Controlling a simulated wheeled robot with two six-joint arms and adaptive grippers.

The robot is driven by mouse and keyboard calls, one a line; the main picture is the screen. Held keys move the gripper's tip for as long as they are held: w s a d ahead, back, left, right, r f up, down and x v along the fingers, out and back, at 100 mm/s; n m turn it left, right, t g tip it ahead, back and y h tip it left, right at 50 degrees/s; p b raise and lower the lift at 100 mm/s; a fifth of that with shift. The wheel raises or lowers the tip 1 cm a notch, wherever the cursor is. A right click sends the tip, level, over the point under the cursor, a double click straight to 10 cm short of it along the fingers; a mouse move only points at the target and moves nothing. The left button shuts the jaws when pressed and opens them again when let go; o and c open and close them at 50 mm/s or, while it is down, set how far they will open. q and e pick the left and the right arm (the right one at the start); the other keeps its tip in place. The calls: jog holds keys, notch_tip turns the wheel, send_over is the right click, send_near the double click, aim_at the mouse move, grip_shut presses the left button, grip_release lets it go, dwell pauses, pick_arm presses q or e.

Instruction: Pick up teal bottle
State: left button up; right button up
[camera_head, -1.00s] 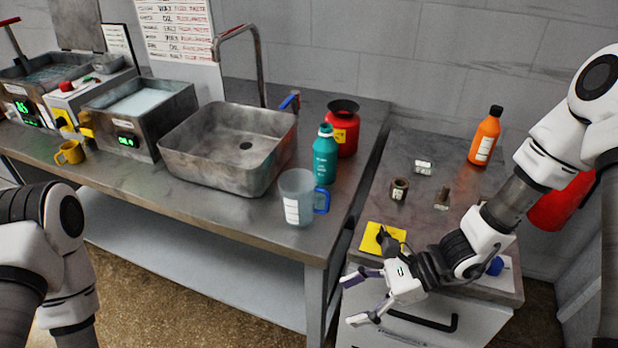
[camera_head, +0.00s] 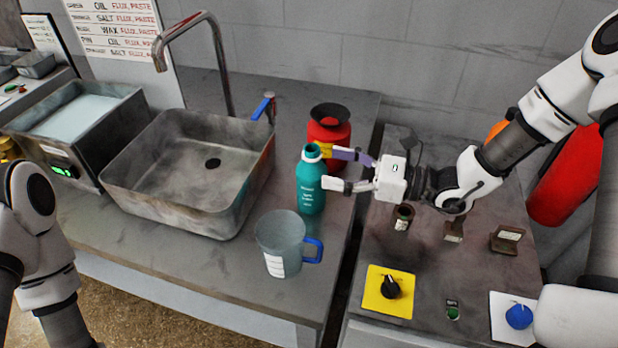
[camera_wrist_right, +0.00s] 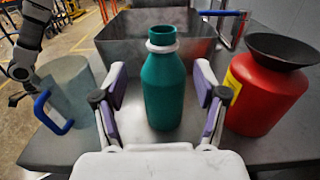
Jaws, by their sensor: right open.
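The teal bottle (camera_head: 311,183) stands upright on the metal bench, right of the sink, its mouth open with a white ring at the neck. My right gripper (camera_head: 337,169) is open beside it, coming in from the right. In the right wrist view the teal bottle (camera_wrist_right: 163,85) stands between the two spread fingers (camera_wrist_right: 161,100), with gaps visible on both sides. My left arm shows at the left edge of the head view, but its gripper is out of frame.
A clear measuring jug (camera_head: 280,243) with a blue handle stands in front of the bottle. A red container (camera_head: 329,130) with a black funnel top stands close behind it. The metal sink (camera_head: 140,180) is to the left. A yellow switch plate (camera_head: 373,299) is on the right counter.

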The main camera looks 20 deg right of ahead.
aim_at(300, 170)
notch_tip(300, 170, down, 3)
jog(key=shift+r, duration=0.1)
jog(key=shift+w+a+f, duration=0.15)
jog(key=shift+w+a, duration=0.25)
jog(key=shift+w, duration=0.1)
jog(key=shift+w+a+f, duration=0.15)
jog(key=shift+w+a, duration=0.2)
jog(key=shift+w, duration=0.15)
jog(key=p+x, duration=0.1)
jog(key=x, duration=0.4)
jog(key=shift+a+r, duration=0.1)
jog(key=shift+a, duration=0.2)
jog(key=shift+r, duration=0.1)
jog(key=shift+s+d, duration=0.1)
jog(key=shift+d, duration=0.05)
jog(key=c, duration=1.3)
